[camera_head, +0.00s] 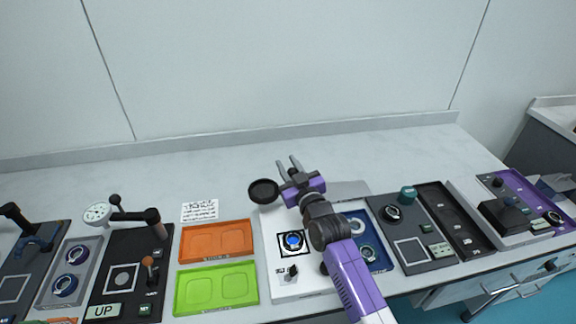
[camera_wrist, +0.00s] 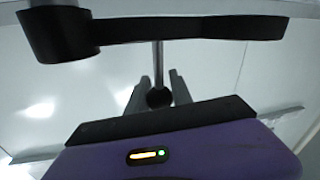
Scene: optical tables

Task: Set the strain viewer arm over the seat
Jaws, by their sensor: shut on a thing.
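The strain viewer arm ends in a round black viewer head (camera_head: 263,191), which is behind and left of the seat, not over it. In the wrist view the black arm (camera_wrist: 190,28) crosses the top, with the viewer head (camera_wrist: 58,32) at its left end. A thin metal post with a round black knob (camera_wrist: 158,97) hangs below the arm. My gripper (camera_head: 289,164) is shut on this knob, with the fingers (camera_wrist: 158,88) on either side of it. The seat (camera_head: 292,242), a dark-framed square holding a round blue piece, is uncovered on the white base (camera_head: 305,284).
Orange (camera_head: 216,240) and green (camera_head: 216,289) trays lie left of the white base. A black station with a dial gauge (camera_head: 98,213) stands farther left. A dark panel (camera_head: 410,252) stands to the right. The bench behind is clear up to the wall.

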